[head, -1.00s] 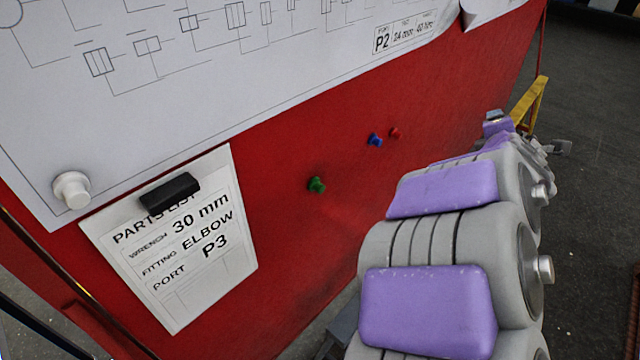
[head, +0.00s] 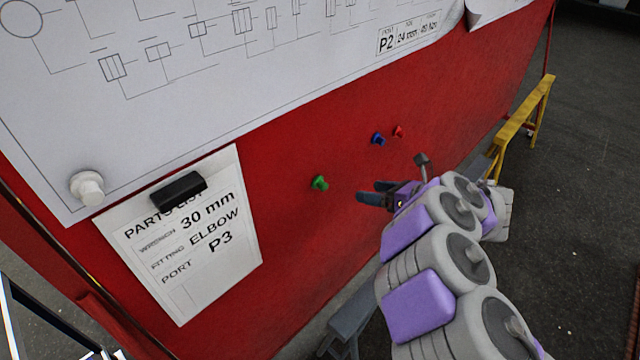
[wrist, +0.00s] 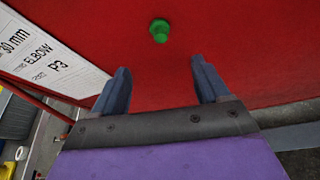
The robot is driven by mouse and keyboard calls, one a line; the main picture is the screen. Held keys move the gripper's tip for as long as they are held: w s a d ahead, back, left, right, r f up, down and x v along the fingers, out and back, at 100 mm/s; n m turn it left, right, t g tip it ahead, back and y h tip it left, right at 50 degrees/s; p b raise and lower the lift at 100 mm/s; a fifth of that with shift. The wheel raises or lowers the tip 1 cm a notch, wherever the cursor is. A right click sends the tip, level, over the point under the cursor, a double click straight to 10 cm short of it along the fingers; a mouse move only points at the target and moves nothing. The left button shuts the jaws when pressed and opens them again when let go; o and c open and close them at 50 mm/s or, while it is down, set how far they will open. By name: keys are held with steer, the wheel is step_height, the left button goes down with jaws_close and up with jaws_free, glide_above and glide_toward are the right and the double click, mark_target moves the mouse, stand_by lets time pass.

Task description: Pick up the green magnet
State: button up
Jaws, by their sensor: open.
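The green magnet (head: 320,183) sticks to the red panel, right of the parts list sheet. In the wrist view the green magnet (wrist: 159,31) lies ahead of the fingertips, roughly midway between them and apart from both. My gripper (head: 368,192) is to the right of the magnet in the head view, its dark fingers pointing left toward it. The two fingers of my gripper (wrist: 161,73) are spread open with nothing between them.
A blue magnet (head: 378,139) and a red magnet (head: 398,131) sit on the panel (head: 290,260), up and right of the green one. A black magnet (head: 180,191) holds the parts list (head: 190,250). A white knob (head: 87,188) is on the large diagram sheet. A yellow stand (head: 525,118) is at right.

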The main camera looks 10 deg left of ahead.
mark_target(325, 183)
steer(key=x, duration=1.6)
steer(key=shift+w+a+f, duration=0.15)
steer(key=shift+w, duration=0.1)
steer(key=c, duration=1.1)
steer(key=shift+s+r, duration=0.15)
steer(key=shift+r, duration=0.35)
step_height(325, 183, up, 6)
steer(key=shift+f+p, duration=0.2)
steer(key=shift+p, duration=0.1)
steer(key=shift+s+d+r, duration=0.1)
steer(key=shift+d+r, duration=0.2)
steer(key=s+d, duration=0.4)
steer(key=d, duration=0.1)
steer(key=s+d, duration=0.4)
steer(key=d, duration=0.1)
steer(key=s+d+b, duration=0.1)
steer(key=s+d, duration=0.3)
steer(key=d, duration=0.1)
steer(key=shift+d, duration=0.15)
